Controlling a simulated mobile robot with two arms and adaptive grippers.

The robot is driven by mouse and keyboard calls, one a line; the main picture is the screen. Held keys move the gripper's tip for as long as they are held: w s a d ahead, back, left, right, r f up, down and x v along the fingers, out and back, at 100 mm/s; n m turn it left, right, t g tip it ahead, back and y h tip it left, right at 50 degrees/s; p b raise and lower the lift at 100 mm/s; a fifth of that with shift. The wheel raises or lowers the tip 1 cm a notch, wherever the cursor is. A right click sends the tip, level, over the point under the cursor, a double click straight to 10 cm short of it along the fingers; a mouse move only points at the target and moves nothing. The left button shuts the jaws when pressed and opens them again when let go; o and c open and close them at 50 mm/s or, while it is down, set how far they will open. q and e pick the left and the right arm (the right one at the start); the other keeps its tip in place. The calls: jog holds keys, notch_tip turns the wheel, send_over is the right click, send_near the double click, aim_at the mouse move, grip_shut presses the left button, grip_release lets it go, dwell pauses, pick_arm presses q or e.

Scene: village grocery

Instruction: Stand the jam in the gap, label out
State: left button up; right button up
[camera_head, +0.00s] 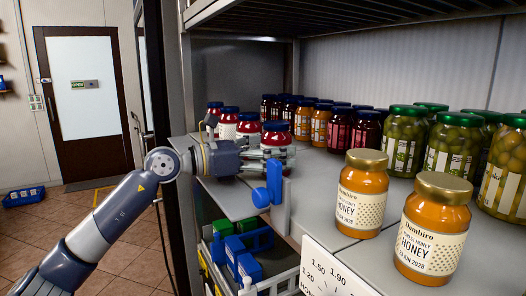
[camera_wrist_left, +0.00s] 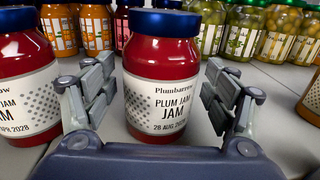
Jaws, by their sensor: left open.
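A plum jam jar (camera_wrist_left: 160,75) with dark red contents, a blue lid and a white label stands upright between the fingers of my left gripper (camera_wrist_left: 161,85) in the left wrist view. Its label faces the wrist camera. In the head view the jar's lid and upper part (camera_head: 277,136) show behind my left gripper (camera_head: 272,166), which hides its lower part. The gripper is open, with a finger on each side; I cannot tell whether either touches the glass. Bare shelf (camera_head: 315,195) lies between this jar and the honey jars. My right gripper is not in view.
Another plum jam jar (camera_wrist_left: 25,75) stands close on the left in the wrist view. Two honey jars (camera_head: 361,195) stand at the shelf front on the right. Pickle jars (camera_head: 403,142) and darker jars stand behind. A grey upright (camera_head: 172,60) is left of the shelf.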

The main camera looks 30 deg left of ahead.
pick_arm(q)
jog(key=v, duration=0.5)
jog(key=shift+s+a, duration=0.15)
jog(key=shift+v, duration=3.3)
jog(key=shift+r, duration=0.15)
